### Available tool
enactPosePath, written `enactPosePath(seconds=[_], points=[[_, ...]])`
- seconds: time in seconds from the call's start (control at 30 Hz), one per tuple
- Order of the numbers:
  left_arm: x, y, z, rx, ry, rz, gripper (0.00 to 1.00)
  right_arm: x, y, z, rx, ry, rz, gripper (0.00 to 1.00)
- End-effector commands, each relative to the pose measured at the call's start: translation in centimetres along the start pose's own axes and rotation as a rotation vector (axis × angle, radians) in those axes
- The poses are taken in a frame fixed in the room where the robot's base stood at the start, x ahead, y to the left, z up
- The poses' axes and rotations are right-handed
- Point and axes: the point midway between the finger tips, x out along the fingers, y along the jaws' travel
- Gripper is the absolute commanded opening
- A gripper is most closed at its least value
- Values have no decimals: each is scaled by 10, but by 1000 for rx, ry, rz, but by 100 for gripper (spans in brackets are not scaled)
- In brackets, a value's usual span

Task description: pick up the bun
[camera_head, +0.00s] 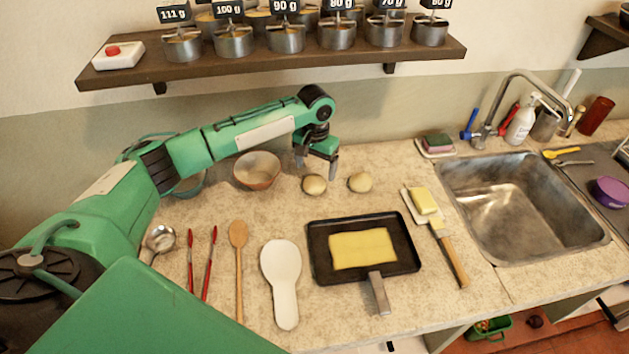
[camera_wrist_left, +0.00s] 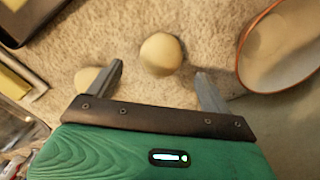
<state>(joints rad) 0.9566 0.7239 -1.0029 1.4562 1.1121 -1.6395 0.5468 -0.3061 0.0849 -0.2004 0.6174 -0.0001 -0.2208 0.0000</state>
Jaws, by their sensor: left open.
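Two round pale buns lie on the counter: a left bun (camera_head: 314,185) and a right bun (camera_head: 360,182). My left gripper (camera_head: 316,172) is open and points down just above and behind the left bun. In the left wrist view, one bun (camera_wrist_left: 161,54) lies ahead of and between the two fingertips, with nothing held. The other bun (camera_wrist_left: 88,79) shows beside the left finger, partly hidden by it. My right gripper is not in view.
A bowl (camera_head: 257,170) stands left of the gripper; it also shows in the wrist view (camera_wrist_left: 285,45). A black tray (camera_head: 318,262) with a yellow sheet lies in front. A butter dish (camera_head: 411,206) and a sink (camera_head: 520,205) are to the right. A shelf (camera_head: 270,60) with canisters hangs above.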

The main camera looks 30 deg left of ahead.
Motion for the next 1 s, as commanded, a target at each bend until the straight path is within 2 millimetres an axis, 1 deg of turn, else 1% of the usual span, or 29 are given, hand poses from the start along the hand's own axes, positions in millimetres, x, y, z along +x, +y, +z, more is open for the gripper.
enactPosePath(seconds=[0.23,0.37,0.4,0.5,0.6,0.77,0.8,0.87,1.0], points=[[18,-1,0,0,-1,-1,83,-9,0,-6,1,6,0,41],[37,-2,0,0,-2,-1,83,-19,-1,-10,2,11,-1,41],[44,-1,0,1,-2,-1,83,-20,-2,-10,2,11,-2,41],[56,-2,0,0,0,-1,83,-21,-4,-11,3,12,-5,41],[61,-2,0,1,1,0,83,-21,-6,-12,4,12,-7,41],[62,-2,0,1,2,0,83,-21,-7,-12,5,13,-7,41],[62,-2,-1,1,2,0,81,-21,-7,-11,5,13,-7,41],[62,-2,-1,1,2,0,69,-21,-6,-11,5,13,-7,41],[62,-2,-1,1,2,0,41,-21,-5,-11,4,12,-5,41]])
